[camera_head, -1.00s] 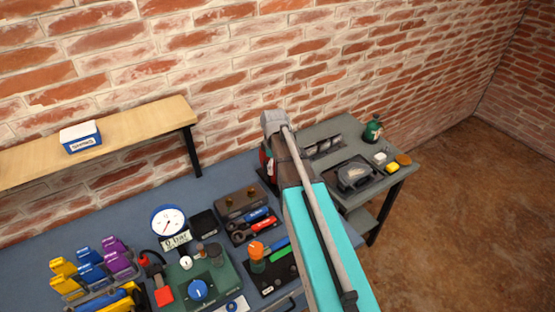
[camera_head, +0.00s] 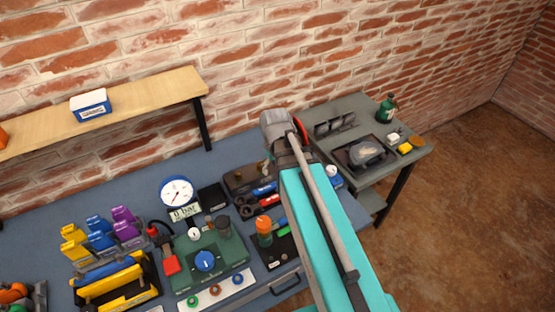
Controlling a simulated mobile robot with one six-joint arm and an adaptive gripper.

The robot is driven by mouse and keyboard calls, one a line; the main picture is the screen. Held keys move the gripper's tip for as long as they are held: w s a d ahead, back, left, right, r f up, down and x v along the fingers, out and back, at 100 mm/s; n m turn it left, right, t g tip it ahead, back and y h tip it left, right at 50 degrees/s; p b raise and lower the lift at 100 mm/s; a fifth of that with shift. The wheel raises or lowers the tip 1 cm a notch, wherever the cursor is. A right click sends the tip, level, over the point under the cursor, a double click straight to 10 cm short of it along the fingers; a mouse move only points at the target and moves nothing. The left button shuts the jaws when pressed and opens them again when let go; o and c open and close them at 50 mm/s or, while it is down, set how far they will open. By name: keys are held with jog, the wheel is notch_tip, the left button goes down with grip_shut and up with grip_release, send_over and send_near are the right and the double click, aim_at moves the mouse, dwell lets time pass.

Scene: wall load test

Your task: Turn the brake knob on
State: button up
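A green control box (camera_head: 228,247) stands on the blue bench top, with a blue round knob (camera_head: 205,261) on its front, small dark and white knobs behind it and a red block (camera_head: 171,264) at its left. An orange knob (camera_head: 264,224) stands upright on a black panel (camera_head: 284,249) to its right. No readable label shows which knob is the brake knob. My teal and grey arm reaches over the bench from the lower right. My gripper is hidden behind the arm, so its fingers do not show.
A round gauge (camera_head: 176,192) with a "0 bar" sign stands behind the green box. Yellow, blue and purple clamps (camera_head: 98,233) and a yellow-black caddy (camera_head: 116,280) are at left. A wooden shelf (camera_head: 150,95) is above. A grey side table (camera_head: 352,110) is at right.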

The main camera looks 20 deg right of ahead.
jog(key=s+a+m, duration=0.2)
jog(key=s, duration=0.1)
jog(key=s+a+f+m, duration=0.1)
jog(key=shift+s+b, duration=0.35)
jog(key=shift+b, duration=0.05)
